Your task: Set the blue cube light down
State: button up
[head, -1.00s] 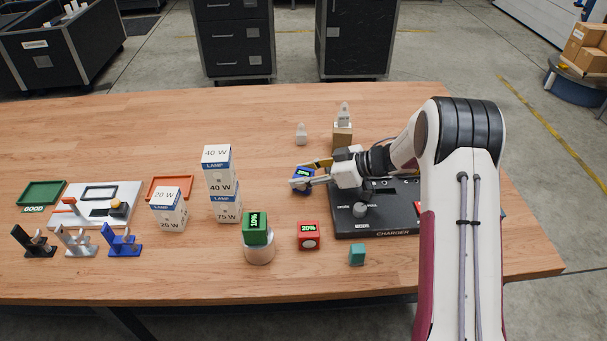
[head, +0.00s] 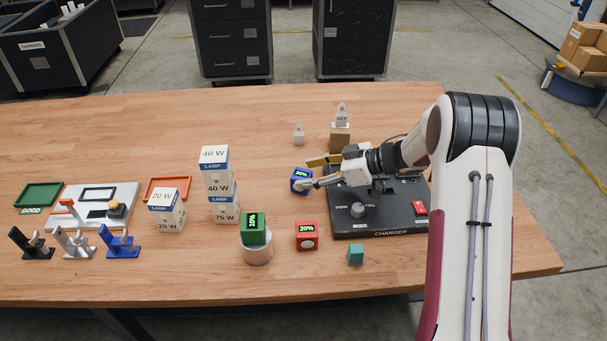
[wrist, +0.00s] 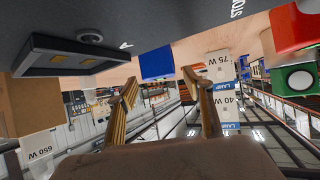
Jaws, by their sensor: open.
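Whether a fingertip still touches the cube I cannot tell.
The black charger (head: 380,224) lies under my gripper. A red cube light (head: 307,239), a green cube light (head: 254,229) on a white cylinder and a small teal cube (head: 355,257) stand in front. Stacked lamp boxes (head: 219,187) stand left. The table behind the blue cube is mostly clear.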

jog(key=v, duration=0.9)
jog(key=shift+f, duration=0.1)
jog(key=shift+w, duration=0.1)
dwell(0.4)
